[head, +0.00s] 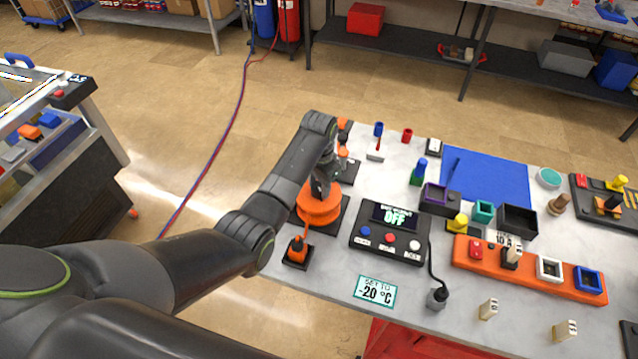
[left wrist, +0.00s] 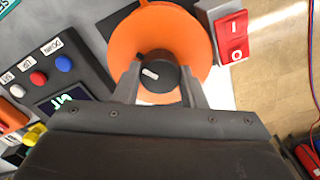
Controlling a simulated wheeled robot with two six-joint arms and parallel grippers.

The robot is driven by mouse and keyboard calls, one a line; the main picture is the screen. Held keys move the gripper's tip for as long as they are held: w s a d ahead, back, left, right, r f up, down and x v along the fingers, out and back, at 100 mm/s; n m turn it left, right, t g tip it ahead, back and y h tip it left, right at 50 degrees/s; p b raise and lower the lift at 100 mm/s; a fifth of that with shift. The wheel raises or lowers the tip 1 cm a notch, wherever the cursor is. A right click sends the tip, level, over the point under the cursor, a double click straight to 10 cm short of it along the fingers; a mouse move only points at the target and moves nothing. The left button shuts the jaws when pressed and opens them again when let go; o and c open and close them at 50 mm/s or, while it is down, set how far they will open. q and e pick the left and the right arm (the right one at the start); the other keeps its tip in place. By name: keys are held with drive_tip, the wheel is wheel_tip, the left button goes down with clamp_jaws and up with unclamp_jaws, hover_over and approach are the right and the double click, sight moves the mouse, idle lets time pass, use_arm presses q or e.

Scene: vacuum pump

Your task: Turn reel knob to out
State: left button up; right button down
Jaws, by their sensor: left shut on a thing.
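The orange reel (head: 318,209) stands on a dark base near the left edge of the table. In the left wrist view, the reel (left wrist: 189,36) has a round black knob (left wrist: 165,79) on it with a short white mark. The mark points toward the upper left of that picture. My left gripper (head: 322,186) reaches down over the reel from above. Its two fingers (left wrist: 160,85) are on either side of the knob and shut on it. The knob is hidden by the gripper in the head view. No label for the out position can be read. My right gripper is not in view.
A dark control box (head: 391,232) with a display reading OFF and blue, red and white buttons stands right of the reel. A red switch (left wrist: 236,37) sits beside the reel. The table's left edge is close.

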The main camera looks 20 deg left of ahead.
use_arm(q)
drive_tip(key=n, duration=1.5)
drive_tip(key=shift+a, duration=0.1)
drive_tip(key=n, duration=0.6)
drive_tip(key=shift+n, duration=0.4)
drive_tip(key=n, duration=0.3)
drive_tip(key=shift+n, duration=2)
drive_tip(key=o, duration=1)
